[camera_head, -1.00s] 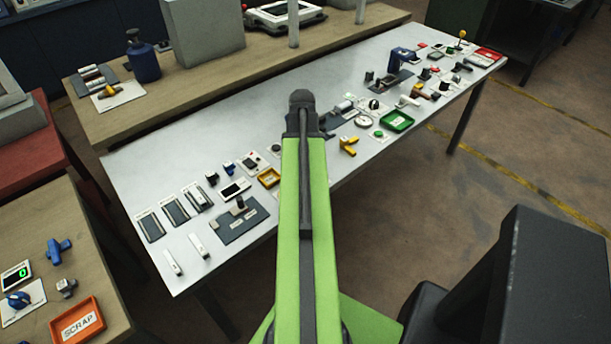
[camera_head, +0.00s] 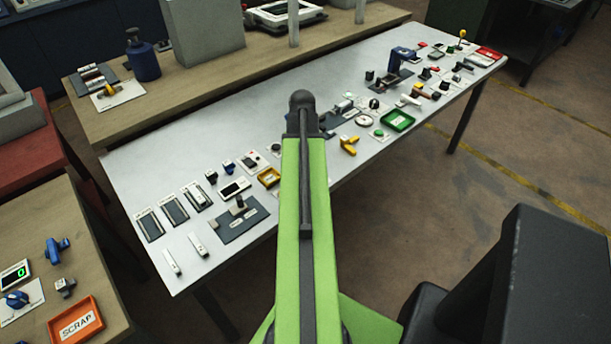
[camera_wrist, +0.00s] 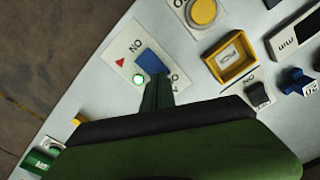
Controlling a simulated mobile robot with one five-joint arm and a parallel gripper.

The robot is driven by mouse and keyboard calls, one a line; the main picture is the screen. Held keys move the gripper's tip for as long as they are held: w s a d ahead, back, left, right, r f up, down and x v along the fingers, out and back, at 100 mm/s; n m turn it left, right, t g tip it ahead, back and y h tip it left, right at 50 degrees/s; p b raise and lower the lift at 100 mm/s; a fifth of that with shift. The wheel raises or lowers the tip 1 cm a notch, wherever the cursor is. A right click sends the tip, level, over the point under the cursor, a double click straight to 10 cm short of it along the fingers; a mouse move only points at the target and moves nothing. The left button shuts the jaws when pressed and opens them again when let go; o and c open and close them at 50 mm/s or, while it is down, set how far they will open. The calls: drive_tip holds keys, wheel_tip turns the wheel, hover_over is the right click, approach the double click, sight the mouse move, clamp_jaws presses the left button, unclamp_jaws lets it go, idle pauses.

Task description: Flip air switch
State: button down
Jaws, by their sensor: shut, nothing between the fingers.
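In the wrist view a white plate carries a blue switch block (camera_wrist: 151,63), a green lit lamp (camera_wrist: 138,80) and a small red triangle. It bears the word ON and a second label partly covered by my gripper. I take the blue block for the air switch. My gripper (camera_wrist: 157,84) is shut and empty, with its dark green fingertips at the lower edge of the blue block. I cannot tell whether they touch it. The fingers hide part of the plate. In the head view my raised arm hides my gripper, and I cannot make out the switch there.
In the wrist view a yellow tray (camera_wrist: 216,72), a yellow round button (camera_wrist: 203,12) and a black switch (camera_wrist: 258,93) lie to the right of the plate. A green object (camera_wrist: 38,160) lies at lower left. The grey table (camera_head: 240,136) holds many small devices; its middle-back strip is clear.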

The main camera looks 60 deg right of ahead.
drive_tip(key=shift+f+b, duration=0.65)
drive_tip(key=shift+f, duration=0.05)
wheel_tip(320, 180, up, 7)
drive_tip(key=p, duration=0.7)
drive_tip(key=shift+r, duration=0.15)
idle(0.4)
